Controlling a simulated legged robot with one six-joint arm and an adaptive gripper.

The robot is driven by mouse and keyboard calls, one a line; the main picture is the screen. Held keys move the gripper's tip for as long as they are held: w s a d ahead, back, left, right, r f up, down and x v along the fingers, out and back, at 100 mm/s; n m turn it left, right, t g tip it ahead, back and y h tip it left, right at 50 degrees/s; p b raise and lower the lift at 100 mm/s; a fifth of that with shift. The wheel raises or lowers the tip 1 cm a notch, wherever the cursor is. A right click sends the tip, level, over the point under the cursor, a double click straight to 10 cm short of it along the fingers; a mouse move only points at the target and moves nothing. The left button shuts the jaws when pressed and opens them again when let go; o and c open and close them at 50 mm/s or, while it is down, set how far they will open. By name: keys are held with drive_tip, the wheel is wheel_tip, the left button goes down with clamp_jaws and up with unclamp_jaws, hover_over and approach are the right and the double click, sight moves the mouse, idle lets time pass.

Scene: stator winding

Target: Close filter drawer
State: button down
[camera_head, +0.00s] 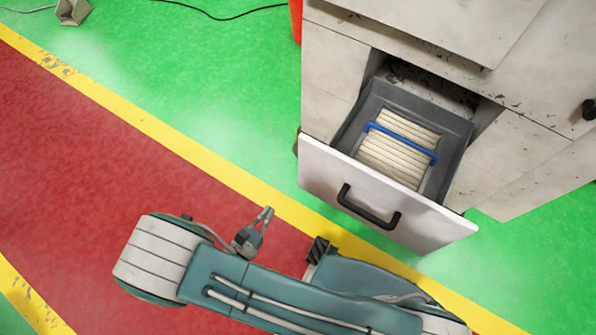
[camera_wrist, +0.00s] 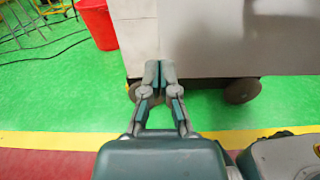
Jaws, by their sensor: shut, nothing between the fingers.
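The filter drawer (camera_head: 379,200) stands pulled out of the pale cabinet (camera_head: 332,68) in the head view. Its white front panel carries a black bar handle (camera_head: 368,207). Inside lies a pleated cream filter (camera_head: 396,158) with a blue strap across it. My gripper (camera_head: 266,212) is to the left of the drawer front, apart from it. In the wrist view my gripper (camera_wrist: 159,66) is shut and empty, with its fingertips together in front of the cabinet's lower side (camera_wrist: 230,45). The drawer cannot be made out in the wrist view.
The cabinet stands on wheels (camera_wrist: 242,90) on a green floor (camera_head: 215,90). A yellow line (camera_head: 150,124) borders a red floor strip (camera_head: 80,140). A red bucket (camera_wrist: 98,24) stands left of the cabinet, with a dark cable nearby. The floor left of the drawer is clear.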

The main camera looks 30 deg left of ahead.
sight(300, 167)
drive_tip(key=w, duration=0.9)
drive_tip(key=w+d, duration=0.1)
drive_tip(key=w, duration=0.3)
drive_tip(key=shift+w, duration=0.2)
